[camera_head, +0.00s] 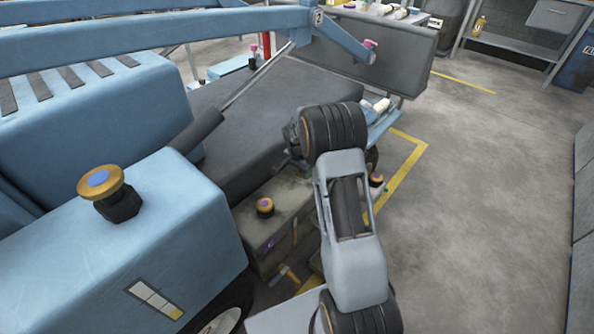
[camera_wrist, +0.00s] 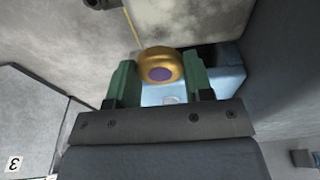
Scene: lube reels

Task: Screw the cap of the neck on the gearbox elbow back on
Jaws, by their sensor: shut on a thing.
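In the wrist view a gold cap (camera_wrist: 160,63) with a purple centre sits between the two green fingers of my gripper (camera_wrist: 160,72). My gripper is shut on this cap. What lies under the cap is hidden, so I cannot tell whether it touches a neck. In the head view my arm covers the gripper and the held cap. I cannot make out for certain which part is the gearbox elbow or its bare neck.
Other gold caps show in the head view: a large blue-centred cap (camera_head: 100,182) on the blue body, one (camera_head: 265,206) on an olive box (camera_head: 252,232), and one (camera_head: 376,180) right of my arm. A blue boom (camera_head: 150,32) crosses above. The floor (camera_head: 480,190) at right is clear.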

